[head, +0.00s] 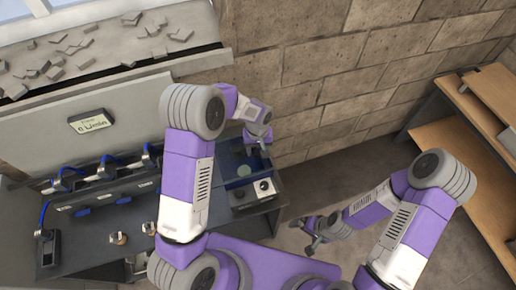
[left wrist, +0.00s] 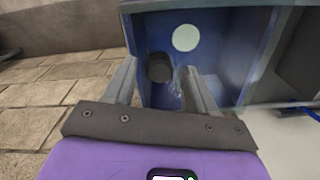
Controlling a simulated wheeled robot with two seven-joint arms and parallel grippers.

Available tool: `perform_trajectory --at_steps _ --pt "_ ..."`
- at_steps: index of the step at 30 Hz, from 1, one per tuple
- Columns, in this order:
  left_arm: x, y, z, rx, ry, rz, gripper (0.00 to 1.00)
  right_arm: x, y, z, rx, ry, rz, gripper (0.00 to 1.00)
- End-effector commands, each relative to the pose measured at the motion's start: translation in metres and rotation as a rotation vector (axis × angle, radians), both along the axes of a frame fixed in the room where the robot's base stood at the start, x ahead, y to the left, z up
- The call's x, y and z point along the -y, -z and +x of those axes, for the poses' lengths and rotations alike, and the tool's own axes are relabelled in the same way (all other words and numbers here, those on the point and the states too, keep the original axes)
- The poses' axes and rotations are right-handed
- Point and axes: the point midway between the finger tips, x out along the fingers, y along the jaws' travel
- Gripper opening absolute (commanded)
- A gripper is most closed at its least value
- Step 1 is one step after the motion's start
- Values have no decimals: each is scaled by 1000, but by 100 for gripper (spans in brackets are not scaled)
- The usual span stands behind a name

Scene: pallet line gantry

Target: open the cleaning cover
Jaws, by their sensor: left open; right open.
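A blue open-looking box or recess (head: 232,158) sits at the right end of the dark machine; I cannot tell for sure which part is the cleaning cover. In the left wrist view its blue face (left wrist: 215,62) carries a pale round disc (left wrist: 186,37) and a dark cylindrical knob (left wrist: 160,67). My left gripper (head: 258,140) is over this box. In the left wrist view its open fingers (left wrist: 159,72) stand either side of the knob; contact cannot be told. My right gripper (head: 312,238) is open and empty, low over the floor, away from the machine.
The dark bench (head: 85,235) holds blue-tubed fittings (head: 105,170) and brass-coloured parts. A grey panel with a flow label (head: 91,122) stands behind it. A small control box (head: 262,187) is close below the left gripper. Wooden shelving (head: 440,145) stands right; floor between is clear.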

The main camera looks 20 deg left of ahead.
Motion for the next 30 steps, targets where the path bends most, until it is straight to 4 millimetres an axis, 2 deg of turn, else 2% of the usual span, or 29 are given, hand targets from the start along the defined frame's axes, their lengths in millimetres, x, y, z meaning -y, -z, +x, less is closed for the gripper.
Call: perform_trajectory --at_steps 10,21,30 --pt "0 6 0 0 0 -1 56 0 0 0 0 0 0 100" --pt "0 5 0 0 0 -1 0 0 0 0 0 0 0 100" --pt "0 5 -1 0 4 -1 0 0 0 0 0 0 0 100"
